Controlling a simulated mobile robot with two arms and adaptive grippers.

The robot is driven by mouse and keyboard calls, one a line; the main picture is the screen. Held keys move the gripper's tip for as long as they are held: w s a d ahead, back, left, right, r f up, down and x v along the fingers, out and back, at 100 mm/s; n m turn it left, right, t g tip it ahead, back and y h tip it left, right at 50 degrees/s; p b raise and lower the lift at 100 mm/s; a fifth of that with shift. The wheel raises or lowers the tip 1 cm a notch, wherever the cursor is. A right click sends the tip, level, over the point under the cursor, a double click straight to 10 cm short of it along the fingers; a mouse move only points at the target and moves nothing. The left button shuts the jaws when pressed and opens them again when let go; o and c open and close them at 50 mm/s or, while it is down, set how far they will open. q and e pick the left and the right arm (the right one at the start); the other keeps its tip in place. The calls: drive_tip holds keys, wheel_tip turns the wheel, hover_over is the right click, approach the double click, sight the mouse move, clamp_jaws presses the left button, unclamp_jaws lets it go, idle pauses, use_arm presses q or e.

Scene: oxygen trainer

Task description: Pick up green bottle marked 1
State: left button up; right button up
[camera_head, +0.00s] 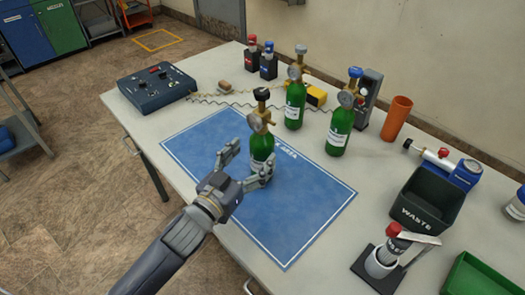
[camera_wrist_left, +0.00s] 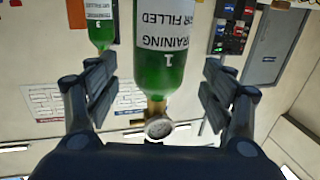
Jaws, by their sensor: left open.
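The green bottle marked 1 (camera_head: 262,146) stands upright on the blue mat (camera_head: 300,208), with a gauge and a black knob on top. In the left wrist view, which is upside down, this bottle (camera_wrist_left: 165,68) shows a white label and the digit 1. My left gripper (camera_head: 250,160) is open at the bottle, with a finger on either side. The wrist view shows gaps between the bottle and both fingers (camera_wrist_left: 160,88). The bottle's base is partly hidden by a finger in the head view. My right gripper is not in view.
Two more green bottles stand behind (camera_head: 295,104) and to the right (camera_head: 339,132). A control box (camera_head: 157,87) is at the left. An orange cup (camera_head: 396,118), a black waste bin (camera_head: 428,208) and a holder (camera_head: 380,264) are on the right. The mat's front is clear.

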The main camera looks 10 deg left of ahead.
sight(255, 153)
use_arm(q)
drive_tip(key=shift+w+d+r, duration=0.1)
drive_tip(key=shift+w+d, duration=0.05)
drive_tip(key=shift+w, duration=0.25)
drive_tip(key=x, duration=0.3)
drive_tip(key=shift+w+p, duration=0.2)
drive_tip(key=shift+p, duration=0.15)
drive_tip(key=shift+w+d+f, duration=0.25)
drive_tip(key=shift+w, duration=0.15)
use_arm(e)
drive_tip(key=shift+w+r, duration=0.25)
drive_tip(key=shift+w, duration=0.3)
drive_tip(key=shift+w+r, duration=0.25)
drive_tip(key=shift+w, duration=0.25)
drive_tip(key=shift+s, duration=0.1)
use_arm(q)
drive_tip(key=c, duration=1.7)
drive_tip(key=shift+r, duration=0.15)
clamp_jaws()
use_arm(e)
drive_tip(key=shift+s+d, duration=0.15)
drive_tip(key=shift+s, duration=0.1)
use_arm(q)
drive_tip(key=shift+r, duration=0.1)
